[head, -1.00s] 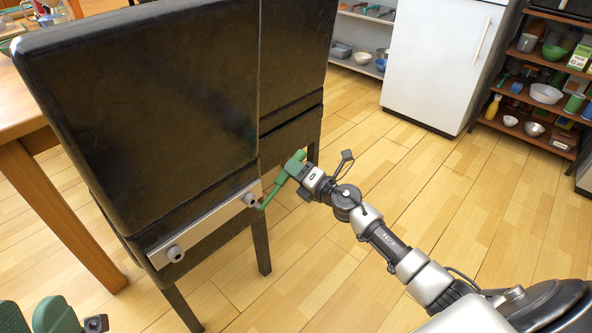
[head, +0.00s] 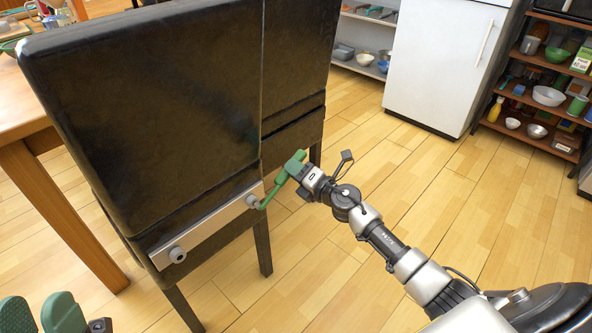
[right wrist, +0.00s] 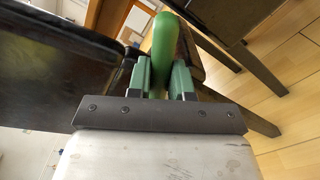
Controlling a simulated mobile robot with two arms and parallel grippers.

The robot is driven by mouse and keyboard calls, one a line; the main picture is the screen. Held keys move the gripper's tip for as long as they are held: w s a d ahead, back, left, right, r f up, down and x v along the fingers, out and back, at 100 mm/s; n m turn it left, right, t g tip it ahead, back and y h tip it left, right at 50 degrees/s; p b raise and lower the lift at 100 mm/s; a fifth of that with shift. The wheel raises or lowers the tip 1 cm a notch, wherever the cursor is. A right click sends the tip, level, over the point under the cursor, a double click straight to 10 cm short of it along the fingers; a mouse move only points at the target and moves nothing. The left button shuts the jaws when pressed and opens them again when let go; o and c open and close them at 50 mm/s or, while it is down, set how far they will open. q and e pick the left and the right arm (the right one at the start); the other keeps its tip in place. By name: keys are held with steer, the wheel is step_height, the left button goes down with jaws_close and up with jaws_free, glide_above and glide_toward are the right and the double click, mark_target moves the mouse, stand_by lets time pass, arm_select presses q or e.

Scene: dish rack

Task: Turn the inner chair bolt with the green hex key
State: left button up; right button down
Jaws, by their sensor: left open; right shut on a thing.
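The dark chair (head: 150,90) has a light metal strip (head: 213,226) with a bolt near each end, a left bolt (head: 177,254) and a right bolt (head: 251,200). My right gripper (head: 301,176) is shut on the green hex key (head: 274,193), to the right of the strip. The key's far end reaches the right bolt; I cannot tell whether it is seated in it. In the right wrist view the key (right wrist: 166,42) stands between the green fingers and hides the bolt. My left gripper (head: 40,316) is open and empty at the bottom left, away from the chair.
A wooden table (head: 45,170) stands left of the chair. A white fridge (head: 445,65), a low shelf and a brown shelf unit (head: 540,142) with bowls stand at the back. The wooden floor (head: 340,270) between is clear.

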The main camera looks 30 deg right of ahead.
steer(key=shift+w, duration=0.2)
stand_by(0.3)
steer(key=shift+s, duration=0.1)
steer(key=shift+s+d, duration=0.1)
steer(key=shift+s, duration=0.3)
steer(key=shift+x, duration=0.95)
stand_by(1.2)
steer(key=shift+w, duration=0.15)
steer(key=c, duration=0.9)
jaws_free()
steer(key=shift+c, duration=0.2)
steer(key=c, duration=0.4)
